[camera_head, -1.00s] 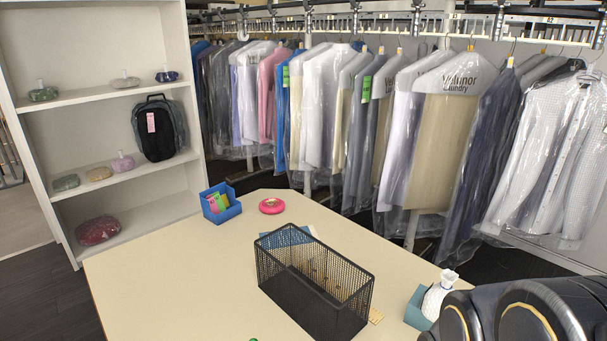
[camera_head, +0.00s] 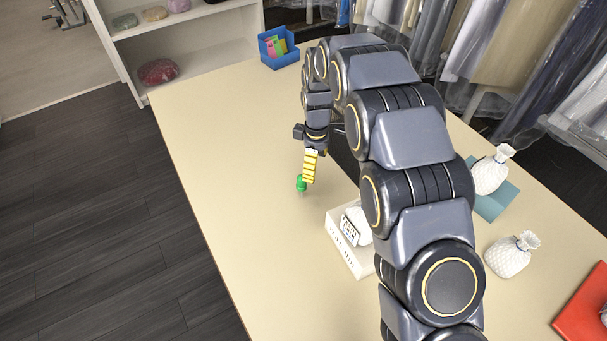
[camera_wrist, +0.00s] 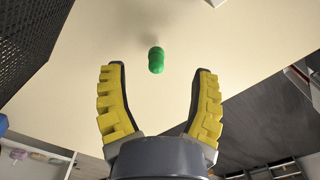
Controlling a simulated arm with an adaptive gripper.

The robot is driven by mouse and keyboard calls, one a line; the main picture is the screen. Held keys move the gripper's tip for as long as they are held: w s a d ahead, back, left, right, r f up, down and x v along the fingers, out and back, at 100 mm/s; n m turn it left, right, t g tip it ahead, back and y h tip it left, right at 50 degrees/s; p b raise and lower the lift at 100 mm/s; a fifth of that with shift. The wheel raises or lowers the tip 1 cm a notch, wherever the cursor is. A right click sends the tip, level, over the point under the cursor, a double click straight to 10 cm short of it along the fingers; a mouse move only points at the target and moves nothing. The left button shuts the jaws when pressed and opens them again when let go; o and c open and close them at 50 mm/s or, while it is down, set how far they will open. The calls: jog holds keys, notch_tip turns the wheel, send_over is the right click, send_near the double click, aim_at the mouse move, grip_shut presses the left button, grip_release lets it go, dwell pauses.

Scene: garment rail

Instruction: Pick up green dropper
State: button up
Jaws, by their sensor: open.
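The green dropper (camera_head: 301,184) is on the tan table, close to the fingertips of my gripper (camera_head: 306,179) in the head view. From these views I cannot tell the exact gap between the fingers and the dropper.
A white box (camera_head: 345,240) stands right of the dropper. Two white vases (camera_head: 491,172) and a red item (camera_head: 585,305) are farther right. A blue holder (camera_head: 278,48) is at the back. A black mesh basket (camera_wrist: 28,35) is near. The table left of the dropper is clear.

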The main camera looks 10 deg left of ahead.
aim_at(302, 189)
jog(key=shift+n, duration=0.7)
jog(key=a+f, duration=0.1)
jog(key=f, duration=0.1)
jog(key=w+a+f, duration=0.1)
jog(key=shift+a+f, duration=0.35)
jog(key=f, duration=0.7)
jog(key=shift+s+a+f, duration=0.25)
jog(key=c, duration=1)
jog(key=shift+c, duration=0.2)
